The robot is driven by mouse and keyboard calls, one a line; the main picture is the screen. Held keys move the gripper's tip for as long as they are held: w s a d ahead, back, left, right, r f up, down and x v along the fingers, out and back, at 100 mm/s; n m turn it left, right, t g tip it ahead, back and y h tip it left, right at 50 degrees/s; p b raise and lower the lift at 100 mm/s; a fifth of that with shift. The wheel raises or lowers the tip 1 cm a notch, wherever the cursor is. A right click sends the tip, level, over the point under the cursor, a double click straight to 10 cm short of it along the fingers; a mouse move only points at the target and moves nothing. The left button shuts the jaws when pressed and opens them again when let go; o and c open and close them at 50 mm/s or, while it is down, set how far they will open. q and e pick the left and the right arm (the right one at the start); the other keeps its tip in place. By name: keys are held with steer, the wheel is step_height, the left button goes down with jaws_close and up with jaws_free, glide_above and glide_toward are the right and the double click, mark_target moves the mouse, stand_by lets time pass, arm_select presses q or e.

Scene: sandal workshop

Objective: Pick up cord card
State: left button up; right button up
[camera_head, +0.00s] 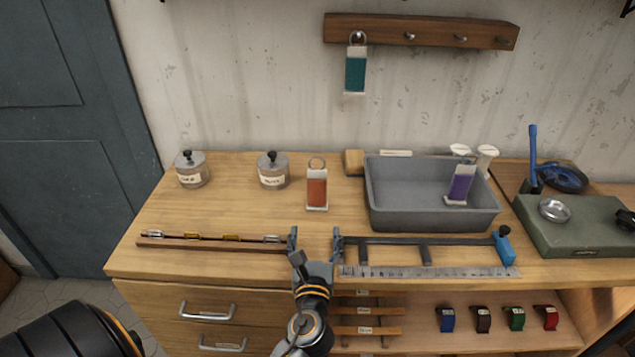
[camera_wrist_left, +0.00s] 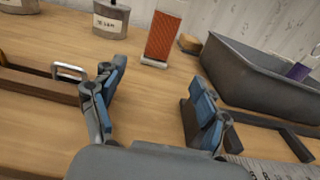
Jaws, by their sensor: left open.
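An orange-red cord card (camera_head: 317,190) with a wire ring on top stands on the table left of the grey bin; it also shows in the left wrist view (camera_wrist_left: 163,38). A teal cord card (camera_head: 356,70) hangs by its ring from a peg on the wall rack. A purple cord card (camera_head: 460,184) leans inside the grey bin. My left gripper (camera_head: 315,241) is open and empty over the table's front part, with the orange-red card beyond its fingers. In the left wrist view its two fingers (camera_wrist_left: 153,107) are wide apart. My right gripper is not in view.
The grey bin (camera_head: 385,206) stands right of the orange-red card. Two lidded jars (camera_head: 191,172) (camera_head: 272,170) stand left. A wooden strip with clips (camera_head: 210,243) and a dark frame with a blue handle (camera_head: 425,249) flank my gripper. A green press base (camera_head: 575,232) is far right.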

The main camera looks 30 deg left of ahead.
mark_target(317, 197)
arm_select(q)
steer(key=shift+w+a, duration=0.3)
steer(key=shift+w, duration=0.15)
steer(key=p+x, duration=0.1)
steer(key=x, duration=0.6)
steer(key=shift+r, duration=0.15)
steer(key=p+x, duration=0.1)
steer(key=x, duration=0.4)
steer(key=shift+w+a, duration=0.1)
steer(key=shift+w, duration=0.1)
steer(key=shift+w+a, duration=0.2)
steer(key=shift+w, duration=0.2)
steer(key=shift+s, duration=0.1)
steer(key=c, duration=1.4)
steer(key=shift+r, duration=0.15)
